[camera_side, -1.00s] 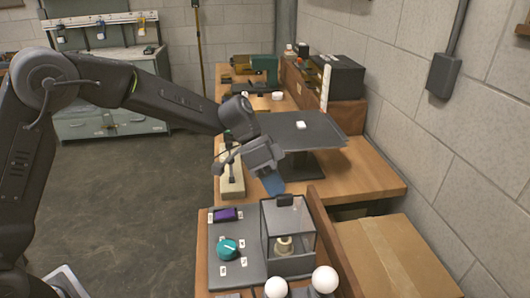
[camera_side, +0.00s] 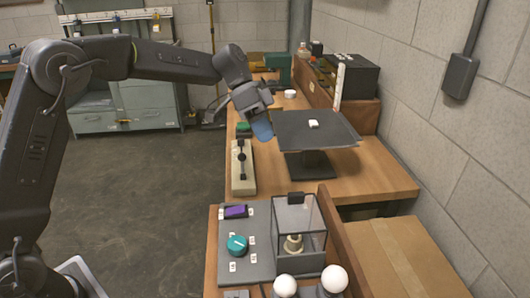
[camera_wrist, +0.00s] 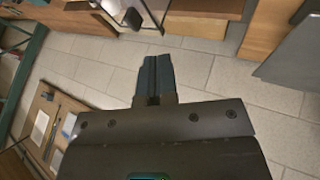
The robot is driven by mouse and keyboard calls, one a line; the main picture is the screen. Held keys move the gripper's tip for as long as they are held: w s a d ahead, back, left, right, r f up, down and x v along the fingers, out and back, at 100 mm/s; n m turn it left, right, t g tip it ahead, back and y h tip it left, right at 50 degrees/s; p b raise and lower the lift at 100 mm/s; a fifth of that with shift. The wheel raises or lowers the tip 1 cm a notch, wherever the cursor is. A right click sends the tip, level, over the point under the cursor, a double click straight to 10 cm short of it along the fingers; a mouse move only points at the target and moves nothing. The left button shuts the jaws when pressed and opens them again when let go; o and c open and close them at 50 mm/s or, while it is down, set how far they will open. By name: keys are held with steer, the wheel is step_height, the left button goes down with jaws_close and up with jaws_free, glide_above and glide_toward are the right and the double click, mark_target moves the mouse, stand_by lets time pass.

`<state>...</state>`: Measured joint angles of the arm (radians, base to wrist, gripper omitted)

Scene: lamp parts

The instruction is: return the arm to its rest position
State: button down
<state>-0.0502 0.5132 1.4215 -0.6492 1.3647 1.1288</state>
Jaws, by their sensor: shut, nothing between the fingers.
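My gripper (camera_side: 262,130) hangs in the air to the left of the grey raised platform in the side view, with its blue fingertips pointing down. In the wrist view its fingers (camera_wrist: 152,78) are together, with nothing between them. A clear box (camera_side: 299,228) with a pale lamp part (camera_side: 293,244) inside stands on the front bench. Two white bulbs (camera_side: 334,279) stand in front of the box. My gripper is above and behind these parts, apart from them.
The grey raised platform (camera_side: 290,127) bears a small white block. A grey panel (camera_side: 255,268) has a teal knob (camera_side: 237,245) and a purple piece (camera_side: 236,211). A beige block with a dark handle (camera_side: 242,165) lies at the wooden bench's left edge. Open floor (camera_side: 145,220) lies left.

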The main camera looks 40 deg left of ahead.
steer(key=s+a+r+n+t+y, duration=0.1)
steer(key=s+r+n+y, duration=0.15)
steer(key=s, duration=0.45)
steer(key=s+a+r+n+t+y, duration=0.1)
steer(key=s+a+r+n+t, duration=0.15)
steer(key=s, duration=0.45)
steer(key=s+a+f+n+t+y, duration=0.1)
steer(key=s+f+n+y, duration=0.1)
steer(key=s, duration=0.5)
steer(key=s+a+f+n+t+y, duration=0.1)
steer(key=s+a+f+n+y, duration=0.1)
steer(key=s, duration=0.6)
steer(key=shift+f+n+t, duration=0.2)
steer(key=shift+n+t, duration=0.15)
steer(key=shift+n, duration=0.25)
steer(key=shift+a, duration=0.1)
